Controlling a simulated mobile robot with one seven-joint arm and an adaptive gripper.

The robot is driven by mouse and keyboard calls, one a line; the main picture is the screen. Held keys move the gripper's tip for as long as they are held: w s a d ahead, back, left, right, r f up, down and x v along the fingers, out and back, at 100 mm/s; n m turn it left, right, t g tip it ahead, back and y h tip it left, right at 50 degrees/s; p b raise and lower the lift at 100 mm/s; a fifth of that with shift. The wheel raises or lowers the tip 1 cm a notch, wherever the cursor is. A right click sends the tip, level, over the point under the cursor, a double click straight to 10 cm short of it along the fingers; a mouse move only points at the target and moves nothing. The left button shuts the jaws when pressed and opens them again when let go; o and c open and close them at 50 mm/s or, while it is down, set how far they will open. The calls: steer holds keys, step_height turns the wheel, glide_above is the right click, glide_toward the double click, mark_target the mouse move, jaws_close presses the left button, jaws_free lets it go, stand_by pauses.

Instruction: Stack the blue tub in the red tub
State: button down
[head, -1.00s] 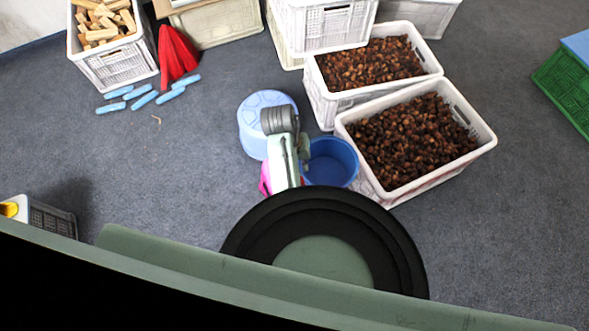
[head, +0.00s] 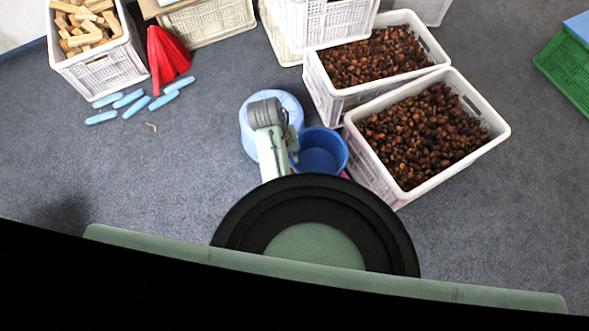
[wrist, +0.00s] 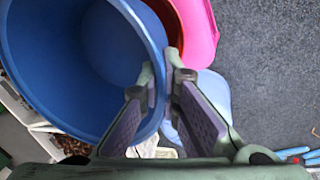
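The blue tub (head: 322,150) is beside my arm in the head view and fills the upper left of the wrist view (wrist: 75,60). My gripper (wrist: 160,80) is shut on its wall, one finger inside and one outside. The red tub (wrist: 168,14) shows only as a dark red strip behind the blue wall, inside a pink tub (wrist: 203,30). The blue tub hides most of both; I cannot tell its height over them. In the head view, only a sliver of pink shows below the blue tub.
A light blue tub (head: 250,135) stands just left of the blue tub. White crates of chestnuts (head: 497,130) stand close on the right. Blue pieces (head: 133,108) and a red folded thing (head: 170,58) lie at the upper left.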

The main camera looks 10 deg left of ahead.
steer(key=x, duration=0.3)
steer(key=a+x, duration=0.1)
steer(key=x, duration=0.1)
steer(key=shift+s+a+f+p, duration=0.15)
steer(key=shift+f+p, duration=0.2)
steer(key=shift+f, duration=0.2)
steer(key=shift+f, duration=0.2)
steer(key=shift+f, duration=0.4)
steer(key=c, duration=1.8)
jaws_free()
steer(key=shift+r, duration=0.1)
steer(key=p+v, duration=0.6)
steer(key=v, duration=0.7)
